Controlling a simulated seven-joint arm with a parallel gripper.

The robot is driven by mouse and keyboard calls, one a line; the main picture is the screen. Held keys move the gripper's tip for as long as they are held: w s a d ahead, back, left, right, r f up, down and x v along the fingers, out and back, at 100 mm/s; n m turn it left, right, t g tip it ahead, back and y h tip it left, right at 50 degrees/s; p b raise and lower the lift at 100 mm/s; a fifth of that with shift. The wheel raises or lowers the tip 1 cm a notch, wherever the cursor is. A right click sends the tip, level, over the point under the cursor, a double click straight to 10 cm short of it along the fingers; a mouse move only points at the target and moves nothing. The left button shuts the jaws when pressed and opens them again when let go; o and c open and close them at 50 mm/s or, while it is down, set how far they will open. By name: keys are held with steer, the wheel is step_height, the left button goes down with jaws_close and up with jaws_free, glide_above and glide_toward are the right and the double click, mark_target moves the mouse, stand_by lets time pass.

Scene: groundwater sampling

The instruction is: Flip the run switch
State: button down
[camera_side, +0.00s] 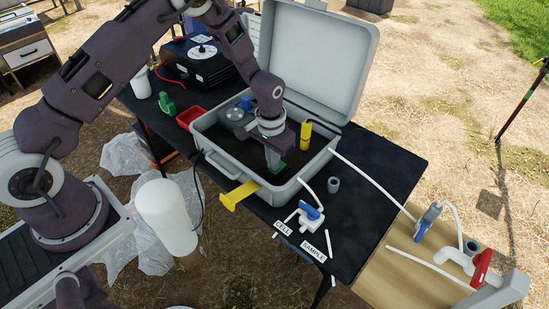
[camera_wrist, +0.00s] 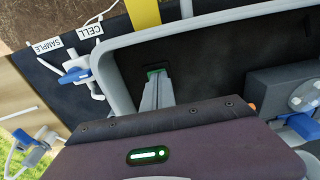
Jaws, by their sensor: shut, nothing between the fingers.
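The open grey case (camera_side: 312,180) stands on the dark table, its lid (camera_side: 310,55) raised at the back. A small green part (camera_side: 279,171), which looks like the run switch, sits low inside it near the front wall. My gripper (camera_side: 274,164) points down into the case, shut and empty, its fingertips at the green part. In the wrist view the green part (camera_wrist: 154,72) shows just beyond the fingertips (camera_wrist: 157,80). The fingers partly cover it. I cannot tell whether they touch it or which way the switch is set.
A yellow cylinder (camera_side: 306,133) stands inside the case to the right of my gripper. A grey pump head (camera_side: 235,115) and a blue knob (camera_side: 246,103) are to its left. A yellow handle (camera_side: 240,194) juts forward. A blue-handled valve (camera_side: 309,213) and white tubing lie in front.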

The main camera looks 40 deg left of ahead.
steer(key=shift+s+f, duration=0.55)
steer(key=shift+w+a+r, duration=0.1)
steer(key=shift+w+r, duration=0.05)
steer(key=shift+w, duration=0.8)
steer(key=shift+w+r, duration=0.1)
steer(key=shift+r, duration=0.1)
step_height(320, 180, up, 14)
steer(key=s, duration=0.1)
steer(key=shift+r+g, duration=0.25)
steer(key=shift+g, duration=0.05)
